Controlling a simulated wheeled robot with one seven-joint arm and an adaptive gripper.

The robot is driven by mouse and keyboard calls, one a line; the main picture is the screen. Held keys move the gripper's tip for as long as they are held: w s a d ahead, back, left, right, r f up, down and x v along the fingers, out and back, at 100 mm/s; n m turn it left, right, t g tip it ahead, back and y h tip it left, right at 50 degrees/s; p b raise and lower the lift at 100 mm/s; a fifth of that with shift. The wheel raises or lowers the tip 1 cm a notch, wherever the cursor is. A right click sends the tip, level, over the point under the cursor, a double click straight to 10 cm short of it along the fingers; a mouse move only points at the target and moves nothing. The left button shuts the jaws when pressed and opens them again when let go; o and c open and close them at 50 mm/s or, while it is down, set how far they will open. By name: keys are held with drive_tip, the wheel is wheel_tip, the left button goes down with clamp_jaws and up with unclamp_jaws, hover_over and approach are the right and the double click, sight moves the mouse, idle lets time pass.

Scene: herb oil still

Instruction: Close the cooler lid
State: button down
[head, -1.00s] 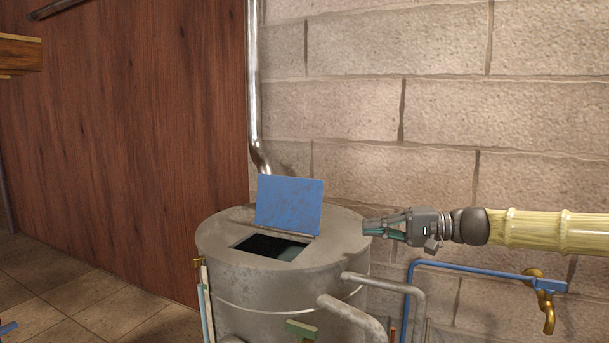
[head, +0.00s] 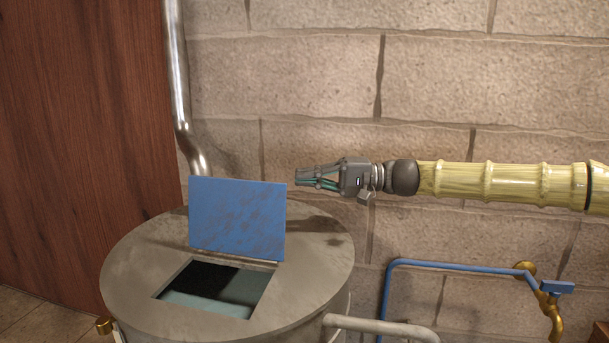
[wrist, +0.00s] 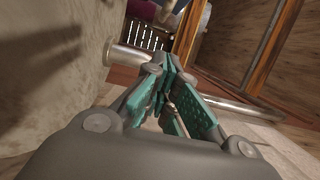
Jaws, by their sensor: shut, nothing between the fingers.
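The cooler is a round grey metal drum (head: 130,275) with a rectangular opening (head: 215,285) in its top. Its blue lid (head: 237,220) stands upright, tilted slightly back, along the rear edge of the opening, so the cooler is open. Dark space and pale blue-green show inside. My gripper (head: 298,177) is shut and empty, pointing left, to the right of the lid's upper right edge and apart from it in the picture. In the wrist view, the teal finger pads (wrist: 165,85) come together at the tips. The lid is not clearly visible there.
A shiny metal pipe (head: 180,100) runs down the wall behind the lid. A grey pipe (head: 380,327) leaves the drum at right. A blue pipe (head: 450,266) with a brass tap (head: 550,312) is on the stone wall (head: 320,80). A wooden panel (head: 80,130) stands at left.

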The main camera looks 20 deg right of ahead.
drive_tip(key=w+a+f+p, duration=0.1)
drive_tip(key=w+a+p, duration=0.2)
drive_tip(key=w+a, duration=0.3)
drive_tip(key=s+a+n, duration=0.1)
drive_tip(key=s+a, duration=0.2)
drive_tip(key=s, duration=0.2)
drive_tip(key=shift+s+a+r+h, duration=0.2)
drive_tip(key=shift+s+r+h, duration=0.05)
drive_tip(key=shift+r+h, duration=0.05)
idle(0.7)
